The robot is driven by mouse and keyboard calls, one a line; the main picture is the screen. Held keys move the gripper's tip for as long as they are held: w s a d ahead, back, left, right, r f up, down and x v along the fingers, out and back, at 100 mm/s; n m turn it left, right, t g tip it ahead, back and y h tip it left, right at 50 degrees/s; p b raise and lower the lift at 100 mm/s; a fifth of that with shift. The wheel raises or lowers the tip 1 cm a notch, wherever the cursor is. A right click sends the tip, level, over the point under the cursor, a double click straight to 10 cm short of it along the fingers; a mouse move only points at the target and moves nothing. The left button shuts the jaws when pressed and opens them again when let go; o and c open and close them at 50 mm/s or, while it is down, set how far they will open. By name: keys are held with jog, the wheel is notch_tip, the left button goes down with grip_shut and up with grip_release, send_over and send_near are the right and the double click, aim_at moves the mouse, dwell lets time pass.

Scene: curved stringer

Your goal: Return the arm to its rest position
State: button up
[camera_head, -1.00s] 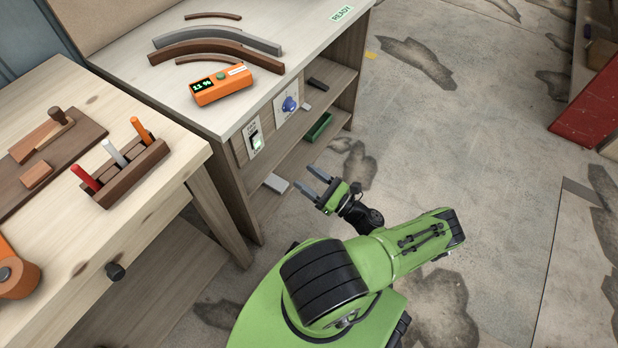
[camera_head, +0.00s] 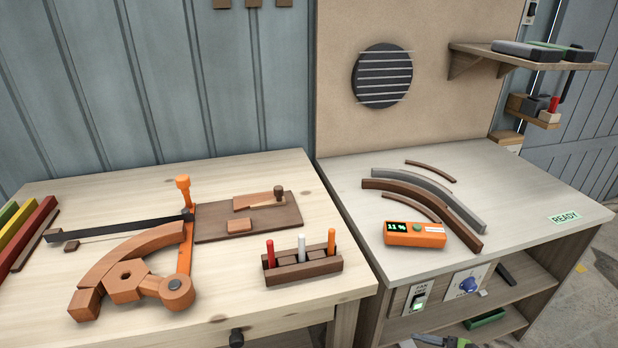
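My gripper (camera_head: 432,340) shows only in part at the bottom edge of the head view, low in front of the right-hand bench. A grey finger and a bit of the green body are visible; the rest is cut off. A second ago its two fingers stood apart with nothing between them. The rest of my arm is out of view now.
The right-hand bench (camera_head: 520,190) bears curved strips (camera_head: 425,192) and an orange meter (camera_head: 415,234) reading 11 %. The left-hand bench (camera_head: 330,205) bears a curved wooden assembly (camera_head: 130,258), an orange clamp (camera_head: 185,225) and a pen holder (camera_head: 300,269). Floor shows at the far right.

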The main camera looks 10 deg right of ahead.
jog(key=a+r+n+g+h, duration=0.75)
jog(key=a+r+n, duration=0.6)
jog(key=r, duration=0.35)
jog(key=s+a+r+n+t+h, duration=0.35)
jog(key=s+a+r+n, duration=0.25)
jog(key=s+r+n, duration=0.35)
notch_tip(320, 180, up, 16)
jog(key=m+y+p, duration=0.1)
jog(key=p, duration=1.5)
jog(key=shift+s+r+m, duration=0.25)
jog(key=shift+s+m, duration=0.05)
jog(key=shift+s, duration=0.1)
